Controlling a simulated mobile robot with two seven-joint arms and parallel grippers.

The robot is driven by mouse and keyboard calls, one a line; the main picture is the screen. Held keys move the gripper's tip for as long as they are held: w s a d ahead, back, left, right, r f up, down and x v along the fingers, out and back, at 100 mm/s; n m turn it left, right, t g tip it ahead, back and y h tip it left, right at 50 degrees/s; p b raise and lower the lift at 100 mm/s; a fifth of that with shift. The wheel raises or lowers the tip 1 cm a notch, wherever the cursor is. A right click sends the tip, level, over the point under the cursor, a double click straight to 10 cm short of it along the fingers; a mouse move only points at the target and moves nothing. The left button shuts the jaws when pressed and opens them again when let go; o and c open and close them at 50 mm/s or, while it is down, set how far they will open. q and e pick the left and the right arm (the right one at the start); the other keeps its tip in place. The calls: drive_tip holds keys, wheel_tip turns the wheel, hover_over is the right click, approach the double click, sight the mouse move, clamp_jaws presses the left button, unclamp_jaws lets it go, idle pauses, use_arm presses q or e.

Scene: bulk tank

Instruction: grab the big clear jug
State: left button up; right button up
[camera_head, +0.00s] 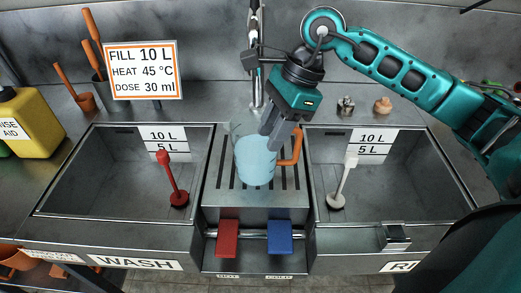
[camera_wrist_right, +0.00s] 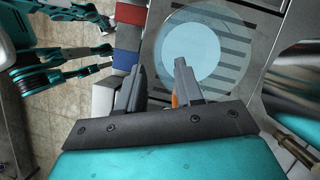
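The big clear jug (camera_head: 256,160), see-through and pale blue, stands upright on the slotted drainer between the two basins. Its orange handle (camera_head: 295,147) is on its right side. My right gripper (camera_head: 268,138) comes down from above at the jug's rim on the handle side. In the right wrist view the jug (camera_wrist_right: 205,50) lies just beyond my fingers. There the fingers of my right gripper (camera_wrist_right: 160,82) are apart, with a bit of orange handle (camera_wrist_right: 174,100) showing between them. Teal parts of my left arm show at that view's left edge; its finger state is unclear.
A left basin (camera_head: 115,185) holds a red plug stick (camera_head: 171,180); a right basin (camera_head: 400,190) holds a white one (camera_head: 345,180). Red (camera_head: 228,238) and blue (camera_head: 280,236) pedals are in front. A tap pipe (camera_head: 256,80) rises behind the jug. A yellow bottle (camera_head: 30,120) stands far left.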

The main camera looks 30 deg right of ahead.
sight(265, 144)
drive_tip(key=x, duration=0.4)
clamp_jaws()
drive_tip(key=shift+r, duration=0.1)
idle(1.3)
